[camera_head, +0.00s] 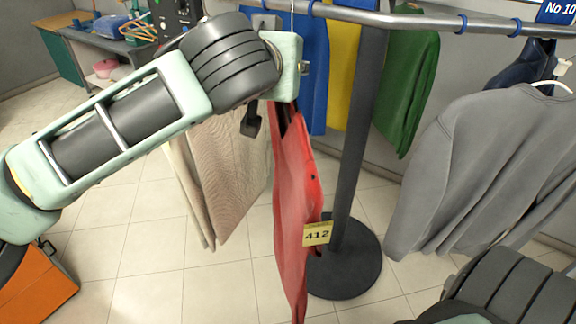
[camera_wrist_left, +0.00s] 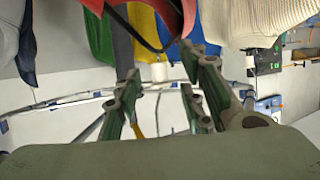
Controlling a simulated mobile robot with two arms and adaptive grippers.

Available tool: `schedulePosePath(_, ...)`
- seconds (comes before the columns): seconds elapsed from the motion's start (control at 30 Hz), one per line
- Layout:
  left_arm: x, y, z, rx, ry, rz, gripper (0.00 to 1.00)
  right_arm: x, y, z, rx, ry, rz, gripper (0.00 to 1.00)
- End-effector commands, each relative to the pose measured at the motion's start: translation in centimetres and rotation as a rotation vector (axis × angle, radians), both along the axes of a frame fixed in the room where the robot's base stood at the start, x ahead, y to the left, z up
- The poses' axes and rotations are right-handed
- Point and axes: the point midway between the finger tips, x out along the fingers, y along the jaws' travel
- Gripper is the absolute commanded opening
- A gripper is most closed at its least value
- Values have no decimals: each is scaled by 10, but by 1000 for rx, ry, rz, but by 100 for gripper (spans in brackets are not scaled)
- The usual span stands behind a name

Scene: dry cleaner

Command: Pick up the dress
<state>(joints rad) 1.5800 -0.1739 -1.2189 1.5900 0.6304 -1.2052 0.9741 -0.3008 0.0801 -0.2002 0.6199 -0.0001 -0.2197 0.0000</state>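A red garment, which looks like the dress (camera_head: 296,200), hangs below the rail in the middle of the head view, with a yellow 412 tag (camera_head: 317,234) on its side. In the left wrist view, which is upside down, its red top (camera_wrist_left: 150,14) is at the upper edge. A white hanger neck (camera_wrist_left: 158,72) shows between the fingers of my left gripper (camera_wrist_left: 165,78). The fingers are apart, on either side of it, with no visible contact. In the head view my left wrist hides the hanger and most of the gripper. My right gripper is not in view.
The metal rail (camera_head: 400,18) runs above, on a dark post with a round base (camera_head: 345,275). Beige clothing (camera_head: 228,165) hangs left of the dress, yellow (camera_head: 343,60) and green (camera_head: 408,90) garments behind, a grey sweatshirt (camera_head: 480,165) right. An orange box (camera_head: 35,290) stands lower left.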

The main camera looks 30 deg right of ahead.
Motion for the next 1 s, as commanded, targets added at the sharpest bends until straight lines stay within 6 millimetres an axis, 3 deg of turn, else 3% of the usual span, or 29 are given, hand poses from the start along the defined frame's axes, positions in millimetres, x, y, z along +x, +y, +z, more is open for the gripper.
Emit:
schedulePosePath(0.13,12,-16,-5,3,1,1,37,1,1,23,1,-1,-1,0)
schedulePosePath(0.3,24,-28,-16,2,1,1,37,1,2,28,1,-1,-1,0)
schedulePosePath(0.57,25,-30,-19,0,0,-1,37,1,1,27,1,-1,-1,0)
schedulePosePath(1.0,25,-30,-18,0,0,-1,0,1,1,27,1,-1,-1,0)
